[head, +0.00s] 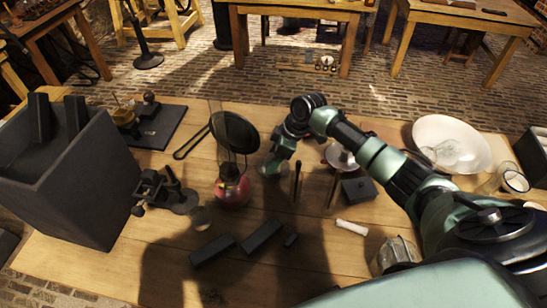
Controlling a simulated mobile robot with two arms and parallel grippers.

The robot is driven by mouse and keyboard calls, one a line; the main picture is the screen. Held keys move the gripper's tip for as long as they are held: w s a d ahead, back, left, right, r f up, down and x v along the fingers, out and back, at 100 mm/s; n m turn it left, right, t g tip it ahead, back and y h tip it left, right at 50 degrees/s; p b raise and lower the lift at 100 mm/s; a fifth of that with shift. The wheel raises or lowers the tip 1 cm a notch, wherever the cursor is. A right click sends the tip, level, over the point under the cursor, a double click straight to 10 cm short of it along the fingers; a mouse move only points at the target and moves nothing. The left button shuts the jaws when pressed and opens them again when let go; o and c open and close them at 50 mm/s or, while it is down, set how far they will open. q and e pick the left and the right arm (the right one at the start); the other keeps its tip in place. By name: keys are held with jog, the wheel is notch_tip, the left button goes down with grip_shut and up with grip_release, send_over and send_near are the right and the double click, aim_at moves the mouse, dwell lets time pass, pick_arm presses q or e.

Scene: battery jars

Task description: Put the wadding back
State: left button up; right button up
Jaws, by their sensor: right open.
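A short white roll (352,227) lies on the wooden table (330,265) right of centre; it may be the wadding, but I cannot tell for sure. My right arm comes in from the right and bends down at the table's middle. My right gripper (272,168) is open, low over the table just right of a glass cylinder with a red base (232,190). Its fingertips are small, and I cannot tell whether they touch anything. The white roll is apart from it, nearer and to the right. My left gripper is not in view.
A large dark box (105,195) stands at left, beside a dark metal device (160,190). Black bars (261,235) lie in front. A small black box (358,190), a white bowl (435,130), glass jars (488,182) and a metal cup (397,257) stand at right.

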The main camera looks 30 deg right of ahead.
jog(key=b+v, duration=0.1)
jog(key=v, duration=1.1)
